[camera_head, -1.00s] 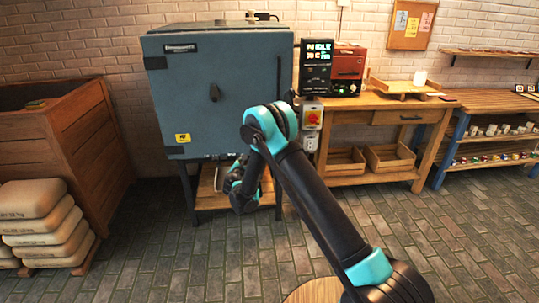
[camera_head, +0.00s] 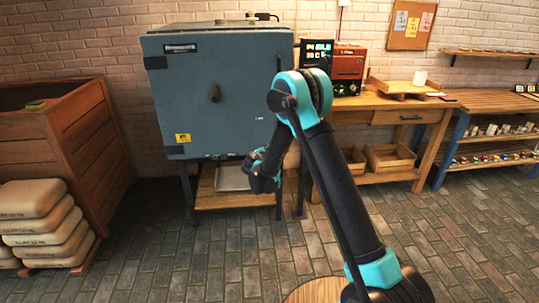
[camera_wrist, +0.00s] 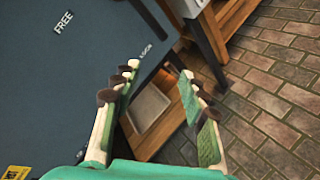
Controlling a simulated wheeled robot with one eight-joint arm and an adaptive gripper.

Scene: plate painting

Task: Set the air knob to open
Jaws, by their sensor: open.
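The blue-grey kiln (camera_head: 235,70) stands against the brick wall in the head view. In the wrist view a blue-grey panel (camera_wrist: 60,75) bears the white word "FREE" and smaller lettering too small to read. No air knob can be made out clearly there. My gripper (camera_wrist: 160,70) is open, its two fingers apart with nothing seen between them.
A metal tray (camera_head: 232,179) lies on the wooden shelf (camera_head: 220,201) under the kiln and also shows in the wrist view (camera_wrist: 148,107). A workbench (camera_head: 385,115) stands to the right, a wooden bin (camera_head: 65,140) and stacked sacks (camera_head: 40,225) to the left.

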